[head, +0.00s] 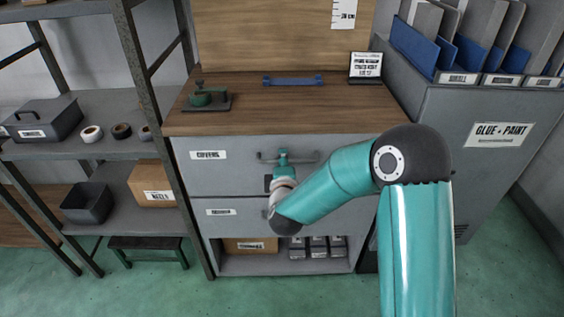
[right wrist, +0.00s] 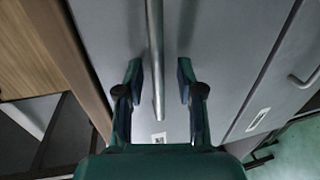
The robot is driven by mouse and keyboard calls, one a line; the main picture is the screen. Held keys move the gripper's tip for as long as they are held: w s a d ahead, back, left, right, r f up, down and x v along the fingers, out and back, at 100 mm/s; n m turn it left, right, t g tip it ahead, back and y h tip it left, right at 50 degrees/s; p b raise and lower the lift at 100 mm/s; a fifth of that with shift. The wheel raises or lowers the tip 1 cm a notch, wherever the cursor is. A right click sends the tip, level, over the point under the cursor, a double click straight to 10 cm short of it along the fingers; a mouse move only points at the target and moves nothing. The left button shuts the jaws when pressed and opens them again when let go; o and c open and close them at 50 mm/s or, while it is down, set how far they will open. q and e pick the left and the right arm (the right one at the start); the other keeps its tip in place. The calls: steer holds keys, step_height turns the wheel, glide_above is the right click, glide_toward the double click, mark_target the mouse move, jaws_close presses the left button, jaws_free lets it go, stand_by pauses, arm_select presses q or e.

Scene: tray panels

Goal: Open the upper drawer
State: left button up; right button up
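The upper drawer (head: 235,178) is a grey front labelled COVERS, just below the wooden worktop, and looks flush with the cabinet. Its bar handle (head: 308,157) runs horizontally across the front. My right gripper (head: 283,157) is at the middle of this handle. In the right wrist view, my right gripper (right wrist: 158,70) is open, with one finger on each side of the handle bar (right wrist: 154,35). A gap shows on both sides of the bar; whether the fingertips reach past it is unclear. My left gripper is not in view.
The lower drawer (head: 235,218) is beneath, partly behind my right arm; its handle (right wrist: 304,79) shows in the right wrist view. The worktop (head: 340,112) holds a green tool (head: 206,97) and a blue handle-like piece (head: 293,81). Shelving (head: 158,110) stands left, a grey panel bin (head: 440,125) right.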

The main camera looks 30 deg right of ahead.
steer(key=shift+w+d, duration=0.2)
steer(key=shift+w, duration=0.05)
jaws_close()
steer(key=shift+a, duration=0.1)
